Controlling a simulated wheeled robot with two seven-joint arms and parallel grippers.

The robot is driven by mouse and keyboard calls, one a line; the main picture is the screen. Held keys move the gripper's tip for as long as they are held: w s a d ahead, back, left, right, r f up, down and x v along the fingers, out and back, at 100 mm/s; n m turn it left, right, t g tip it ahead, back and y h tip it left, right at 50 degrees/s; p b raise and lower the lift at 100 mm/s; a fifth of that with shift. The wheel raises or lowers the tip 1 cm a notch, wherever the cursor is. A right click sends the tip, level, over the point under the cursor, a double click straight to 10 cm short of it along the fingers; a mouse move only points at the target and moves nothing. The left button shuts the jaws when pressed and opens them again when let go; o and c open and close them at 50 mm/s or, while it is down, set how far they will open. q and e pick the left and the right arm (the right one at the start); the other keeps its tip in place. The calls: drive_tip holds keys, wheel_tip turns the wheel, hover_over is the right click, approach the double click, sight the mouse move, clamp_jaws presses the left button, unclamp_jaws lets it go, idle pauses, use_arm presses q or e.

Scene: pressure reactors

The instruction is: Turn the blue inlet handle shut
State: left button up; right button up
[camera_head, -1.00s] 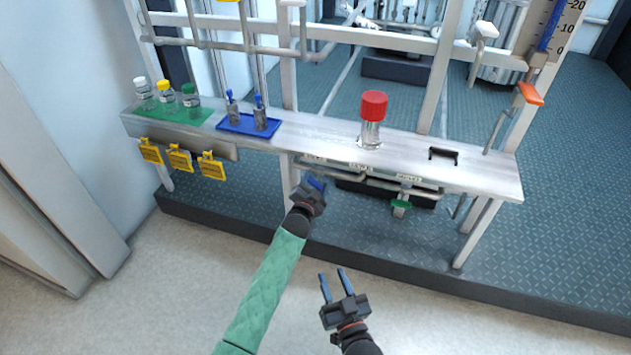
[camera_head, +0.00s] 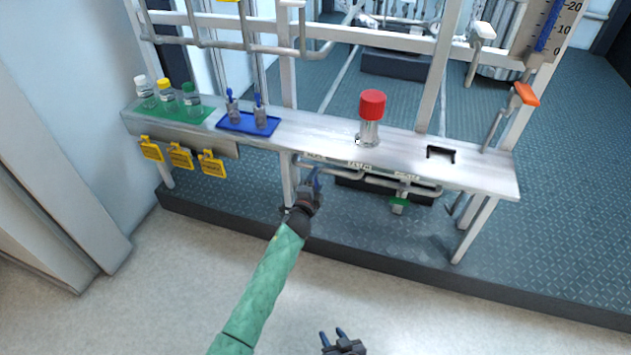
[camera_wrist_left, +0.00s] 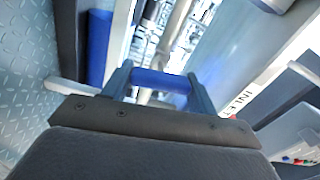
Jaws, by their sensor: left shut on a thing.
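My left gripper (camera_head: 314,180) is just below the bench's front edge, at the pipework under the left end of the label row. In the left wrist view its two fingers (camera_wrist_left: 160,84) are shut on the blue inlet handle (camera_wrist_left: 160,80), which shows as a blue bar across the gap. Part of an "INLET" label (camera_wrist_left: 240,98) shows to the right of the fingers. In the head view the handle is hard to tell from the blue fingers. My right gripper (camera_head: 332,336) is open and empty at the bottom edge, over the floor.
The bench (camera_head: 310,138) carries bottles on a green mat (camera_head: 202,116), a blue tray (camera_head: 222,126) and a red-capped vessel (camera_head: 371,110). Yellow tags (camera_head: 181,156) hang at the left. A green handle (camera_head: 398,204) is under the bench to the right. The front floor is clear.

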use_arm(q)
drive_tip(key=shift+f+m, duration=0.1)
drive_tip(key=shift+m, duration=0.7)
use_arm(e)
drive_tip(key=shift+r, duration=0.1)
use_arm(q)
drive_tip(key=o, duration=1)
drive_tip(key=shift+c, duration=0.2)
drive_tip(key=shift+o, duration=0.2)
use_arm(e)
drive_tip(key=shift+w, duration=0.15)
drive_tip(key=shift+r, duration=0.1)
use_arm(q)
drive_tip(key=shift+s, duration=0.3)
drive_tip(key=v, duration=0.7)
drive_tip(key=shift+p, duration=0.3)
use_arm(e)
drive_tip(key=s+f+g, duration=0.2)
drive_tip(key=s+f, duration=0.2)
drive_tip(key=f, duration=0.1)
drive_tip(key=shift+s+d+f, duration=0.3)
drive_tip(key=shift+s+f, duration=0.1)
drive_tip(key=shift+w, duration=0.1)
